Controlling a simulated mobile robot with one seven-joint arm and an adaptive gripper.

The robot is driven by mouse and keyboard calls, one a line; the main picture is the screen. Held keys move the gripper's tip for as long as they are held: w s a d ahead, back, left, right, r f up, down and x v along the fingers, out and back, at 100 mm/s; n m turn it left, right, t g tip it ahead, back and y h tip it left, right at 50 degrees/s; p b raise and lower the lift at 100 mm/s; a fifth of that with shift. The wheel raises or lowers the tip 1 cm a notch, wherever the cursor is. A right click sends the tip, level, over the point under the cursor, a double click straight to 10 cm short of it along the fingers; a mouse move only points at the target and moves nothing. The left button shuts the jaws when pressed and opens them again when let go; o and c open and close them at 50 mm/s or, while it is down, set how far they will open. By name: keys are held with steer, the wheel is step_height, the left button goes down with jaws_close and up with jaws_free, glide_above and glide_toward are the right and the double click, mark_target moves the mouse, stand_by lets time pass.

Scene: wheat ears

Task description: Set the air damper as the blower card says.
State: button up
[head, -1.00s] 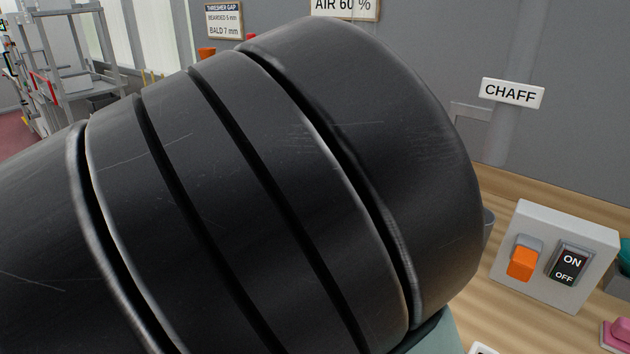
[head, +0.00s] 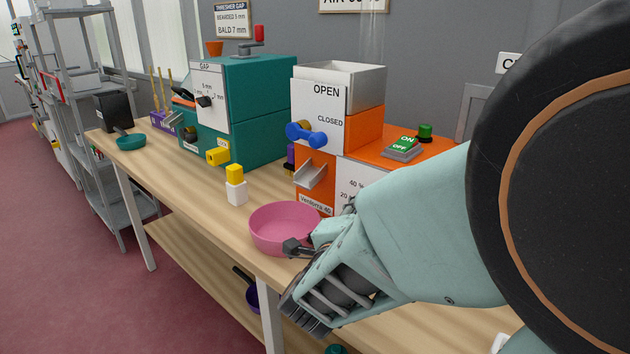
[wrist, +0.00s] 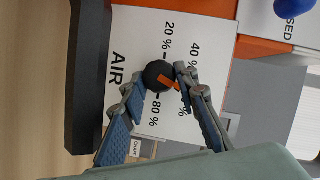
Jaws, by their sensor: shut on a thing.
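The air damper knob (wrist: 155,74) is round and black with an orange pointer, on a white AIR plate (wrist: 128,50) in the wrist view. My gripper (wrist: 160,80) is shut on the knob, one finger on each side. The pointer lies toward the right finger, near a label of which only "%" shows; its exact setting is hard to tell. The 20 %, 40 % and 80 % labels are readable. In the head view, the plate (head: 350,176) is on the orange blower (head: 368,130), and my arm hides the knob. The blower card (head: 354,5) is cut off at the top.
A pink bowl (head: 264,232) stands on the bench (head: 200,195) beside my gripper. The blower also has a blue handle (head: 306,135) by OPEN and CLOSED and a green ON/OFF switch (head: 404,148). A teal thresher (head: 262,100) stands to the left.

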stand_by(0.4)
steer(key=o, duration=1.2)
steer(key=shift+c, duration=0.2)
steer(key=shift+r, duration=0.1)
